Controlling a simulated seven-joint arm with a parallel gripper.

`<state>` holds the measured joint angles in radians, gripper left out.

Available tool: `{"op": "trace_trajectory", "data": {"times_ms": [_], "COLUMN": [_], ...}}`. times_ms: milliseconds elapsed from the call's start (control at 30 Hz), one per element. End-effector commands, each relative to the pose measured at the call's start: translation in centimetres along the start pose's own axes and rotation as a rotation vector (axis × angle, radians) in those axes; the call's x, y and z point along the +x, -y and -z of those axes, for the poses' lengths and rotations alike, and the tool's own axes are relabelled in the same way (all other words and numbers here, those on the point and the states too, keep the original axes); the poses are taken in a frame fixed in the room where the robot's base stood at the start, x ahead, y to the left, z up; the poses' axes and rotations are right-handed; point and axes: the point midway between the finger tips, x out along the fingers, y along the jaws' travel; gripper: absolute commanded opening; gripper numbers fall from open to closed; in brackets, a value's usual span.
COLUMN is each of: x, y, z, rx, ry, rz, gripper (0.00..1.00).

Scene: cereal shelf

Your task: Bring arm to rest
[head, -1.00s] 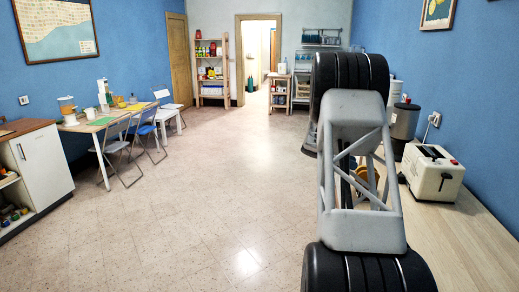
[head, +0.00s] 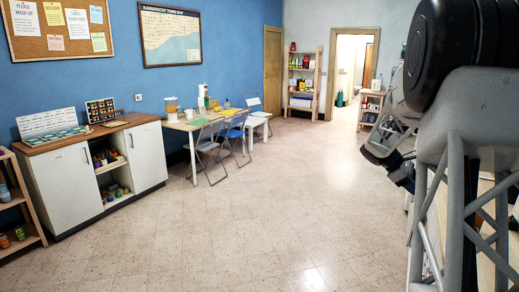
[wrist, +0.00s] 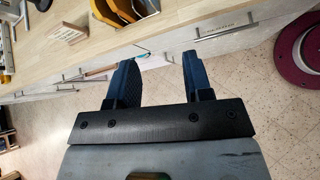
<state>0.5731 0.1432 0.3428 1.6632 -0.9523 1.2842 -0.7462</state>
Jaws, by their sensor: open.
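My gripper (wrist: 158,63) shows in the wrist view with its two dark fingers spread wide apart. Nothing is between them. It is beside the front of a wooden-topped counter (wrist: 150,33) with pale drawers, with tiled floor in view past the fingers. In the head view, my arm fills the right side of the picture. Its dark far end is low beside the arm, too small and partly covered to show the fingers.
A white cabinet (head: 75,185) with a wooden top stands at left. A table (head: 190,126) with folding chairs (head: 208,145) is behind it. Open floor (head: 240,230) fills the middle. A dark red round object (wrist: 298,45) is at right in the wrist view.

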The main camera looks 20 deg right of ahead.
Motion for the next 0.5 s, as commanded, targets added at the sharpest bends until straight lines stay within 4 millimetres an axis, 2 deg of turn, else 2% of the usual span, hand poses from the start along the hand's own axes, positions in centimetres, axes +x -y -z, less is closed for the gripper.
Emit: {"op": "trace_trajectory", "data": {"times_ms": [33,100,500], "x": [-1.6,-3.5,-12.4], "y": [1.4,3.2,14.7], "z": [-0.1,-0.1,-0.4], "rx": [0.018,0.049,0.209], "ry": [-0.027,-0.065,-0.286], "rz": [-0.006,-0.007,0.009], "gripper": [0.46,0.46,0.46]}}
